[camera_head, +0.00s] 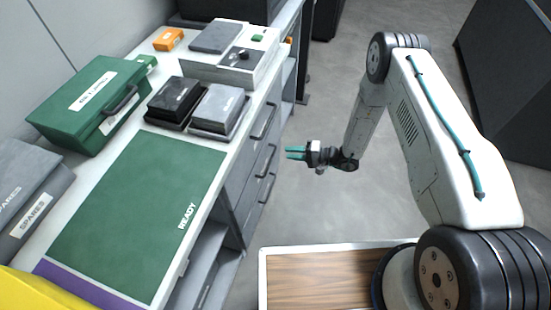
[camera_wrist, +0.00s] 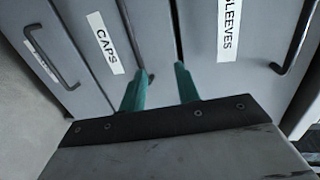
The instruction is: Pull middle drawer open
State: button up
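The grey drawer unit under the bench shows three drawer fronts with dark bar handles in the head view; the middle drawer's handle (camera_head: 265,161) is between the other two. In the wrist view the middle drawer (camera_wrist: 158,30) carries a CAPS label (camera_wrist: 105,42). Its dark handle (camera_wrist: 134,42) runs up the picture, its near end close to the left fingertip. My gripper (camera_head: 288,152) is open, with two teal fingers apart and nothing between them. It points at the drawer fronts from the aisle side, and the wrist view also shows its fingertips (camera_wrist: 160,80).
The SLEEVES drawer (camera_wrist: 235,60) is right of the middle one in the wrist view, with its own handle (camera_wrist: 292,40). Another handle (camera_wrist: 50,58) is at left. The bench holds a green case (camera_head: 90,105) and a green mat (camera_head: 140,205). Aisle floor is clear.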

jog(key=w+a+f, duration=0.1)
jog(key=a+f, duration=0.4)
jog(key=a, duration=0.1)
jog(key=shift+w+a+f+m+t+h, duration=0.15)
jog(key=shift+w+a+m+t+h, duration=0.15)
jog(key=shift+a+t, duration=0.1)
grip_shut()
